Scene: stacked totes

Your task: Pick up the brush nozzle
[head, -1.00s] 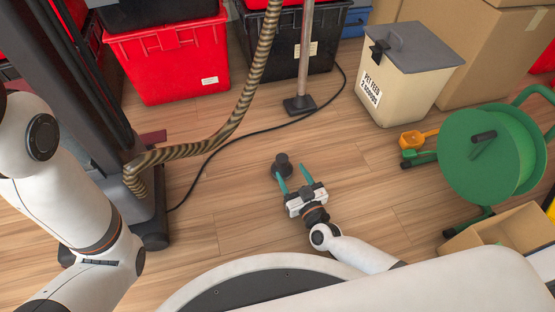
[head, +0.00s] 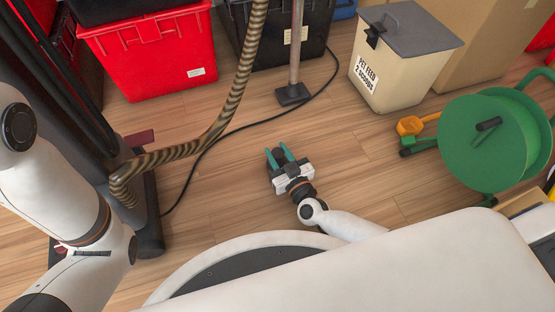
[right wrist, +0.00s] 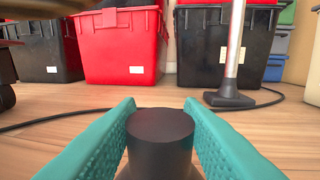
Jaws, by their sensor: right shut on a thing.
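The brush nozzle (head: 278,155) is a small dark round piece on the wooden floor. In the right wrist view the nozzle (right wrist: 160,130) shows as a dark cylinder with a flat top, upright between the teal fingers. My right gripper (head: 281,156) is low at the floor and shut on it, with a finger on each side. The fingers also show in the right wrist view (right wrist: 160,135).
A striped hose (head: 232,100) and a dark cable (head: 190,175) lie beyond and left. A metal pole (head: 296,50) stands on a dark foot. Red tote (head: 150,55), black tote (head: 265,42), feed bin (head: 400,65), orange scoop (head: 410,125) and green reel (head: 485,150) surround clear floor.

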